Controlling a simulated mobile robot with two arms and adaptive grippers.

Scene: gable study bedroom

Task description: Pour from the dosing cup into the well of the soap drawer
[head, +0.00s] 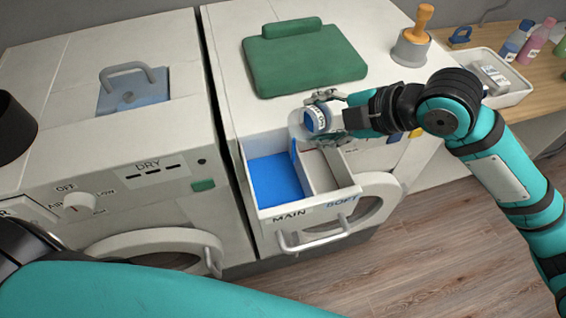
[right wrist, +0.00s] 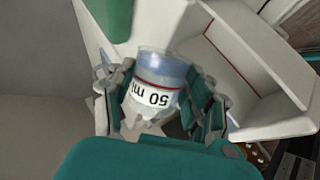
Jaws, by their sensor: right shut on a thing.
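The soap drawer (head: 317,206) is pulled out of the right-hand machine. Its left compartment, marked MAIN, has a blue bottom (head: 274,180); the compartment to its right, marked SOFT, is pale inside. My right gripper (head: 325,118) is shut on the dosing cup (head: 316,121), above the back of the drawer, near the divider. The right wrist view shows the clear cup (right wrist: 158,82) between the fingers, with a 50 ml label and something bluish inside. The cup looks tilted; no stream shows. My left arm crosses the lower left, but its gripper is out of view.
A green cushioned pad (head: 304,62) lies on the machine top. A dryer (head: 100,120) stands left.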

